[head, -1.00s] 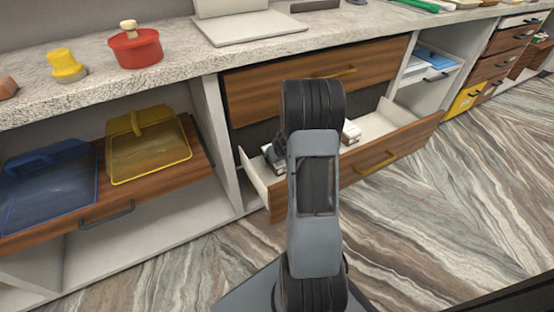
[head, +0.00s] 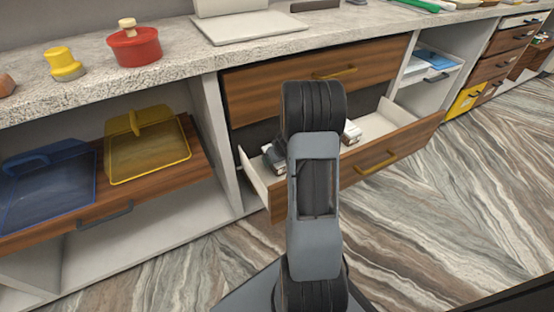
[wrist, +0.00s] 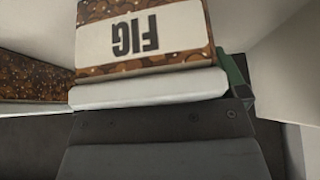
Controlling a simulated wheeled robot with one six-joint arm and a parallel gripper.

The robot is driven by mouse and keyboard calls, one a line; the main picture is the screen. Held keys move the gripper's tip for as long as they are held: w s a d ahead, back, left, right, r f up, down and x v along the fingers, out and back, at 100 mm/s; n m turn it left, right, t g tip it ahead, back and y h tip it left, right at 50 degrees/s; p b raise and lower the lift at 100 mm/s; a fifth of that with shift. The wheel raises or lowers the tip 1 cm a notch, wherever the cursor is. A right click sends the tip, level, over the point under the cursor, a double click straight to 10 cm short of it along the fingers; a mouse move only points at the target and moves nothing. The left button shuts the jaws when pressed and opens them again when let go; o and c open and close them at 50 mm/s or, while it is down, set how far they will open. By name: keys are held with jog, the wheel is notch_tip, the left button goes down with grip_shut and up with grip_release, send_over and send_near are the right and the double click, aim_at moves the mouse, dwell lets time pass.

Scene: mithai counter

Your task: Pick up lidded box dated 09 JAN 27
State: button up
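In the wrist view a box (wrist: 145,40) with a brown speckled print and an upside-down "FIG" label is close ahead. A white slab-like edge (wrist: 150,88) lies just below it; I cannot tell whether it belongs to the box. No date is readable. My gripper (wrist: 155,128) shows as a dark grey part at the bottom of the wrist view, close to the white edge; its fingertips are not clear. In the head view my arm hides most of the open drawer (head: 390,160), where a small white item (head: 351,132) shows.
Another brown speckled surface (wrist: 35,78) is at the wrist view's left, and a green edge (wrist: 236,80) at right. Pale walls flank them. In the head view, a red pot (head: 135,46) stands on the counter, and blue (head: 45,190) and yellow (head: 150,155) trays sit at left.

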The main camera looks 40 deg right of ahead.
jog(key=c, duration=0.7)
jog(key=shift+c, duration=0.9)
jog(key=shift+r, duration=0.1)
